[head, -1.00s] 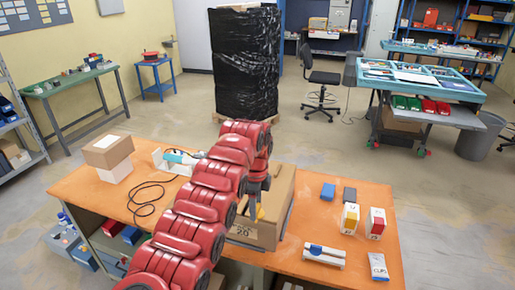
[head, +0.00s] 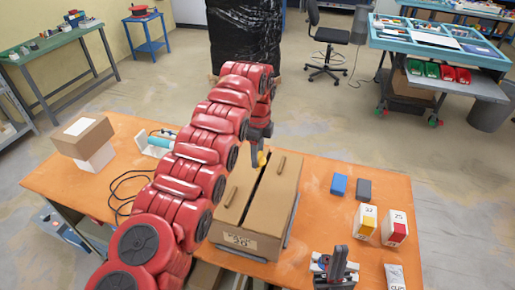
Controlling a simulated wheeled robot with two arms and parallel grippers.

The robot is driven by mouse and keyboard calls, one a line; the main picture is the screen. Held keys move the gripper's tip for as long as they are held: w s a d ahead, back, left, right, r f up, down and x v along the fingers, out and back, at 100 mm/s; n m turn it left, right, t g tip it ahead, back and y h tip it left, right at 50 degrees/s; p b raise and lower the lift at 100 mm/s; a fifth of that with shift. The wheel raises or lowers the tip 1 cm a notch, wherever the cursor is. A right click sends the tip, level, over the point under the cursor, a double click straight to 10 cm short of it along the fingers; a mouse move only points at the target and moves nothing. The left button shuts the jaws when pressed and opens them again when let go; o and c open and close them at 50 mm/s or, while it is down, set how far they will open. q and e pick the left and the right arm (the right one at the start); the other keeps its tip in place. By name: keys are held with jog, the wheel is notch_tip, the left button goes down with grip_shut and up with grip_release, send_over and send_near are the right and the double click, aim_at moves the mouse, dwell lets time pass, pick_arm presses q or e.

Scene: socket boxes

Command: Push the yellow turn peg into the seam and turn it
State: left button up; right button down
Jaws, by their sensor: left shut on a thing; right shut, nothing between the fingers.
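A closed cardboard box (head: 240,220) with a numbered label on its front sits on the orange table. A dark seam (head: 257,188) runs along its top, with a brown peg-like piece on either side. My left gripper (head: 259,146) is shut on the yellow turn peg (head: 262,158), of which only a small end shows. The peg is at the far end of the seam; I cannot tell if it touches or enters it. My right gripper (head: 340,256) is shut and empty at the table's front, right of the box, partly covering a white and blue tool.
Blue (head: 339,184) and dark (head: 364,189) blocks, a yellow-and-white box (head: 366,220), a red-and-white box (head: 394,228) and a white packet (head: 395,277) lie right of the box. Stacked boxes (head: 83,137) and a black cable (head: 122,190) are at left.

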aim_at(257, 170)
pick_arm(q)
jog(key=shift+s+f, duration=0.2)
jog(key=shift+f, duration=0.05)
jog(key=shift+w+f+b, duration=0.35)
jog(key=shift+f+b, duration=0.35)
jog(key=shift+f, duration=0.2)
jog(key=shift+s+f+b, duration=0.15)
jog(key=shift+f+b, duration=0.4)
jog(key=shift+f, duration=0.1)
jog(key=shift+f+b, duration=1.05)
jog(key=shift+f, duration=1.8)
jog(key=shift+n+p, duration=0.95)
jog(key=shift+n, duration=0.35)
jog(key=shift+n+p, duration=0.6)
jog(key=shift+p, duration=0.25)
jog(key=shift+f+n, duration=0.2)
jog(key=shift+n, duration=0.3)
jog(key=n+b, duration=0.1)
jog(key=n, duration=0.2)
jog(key=shift+f, duration=0.1)
grip_shut()
jog(key=n+b, duration=0.2)
jog(key=n, duration=0.1)
jog(key=shift+n, duration=0.4)
jog(key=shift+n+b, duration=0.65)
jog(key=shift+n, duration=0.55)
jog(key=shift+n+b, duration=1.05)
jog(key=shift+n, duration=1.15)
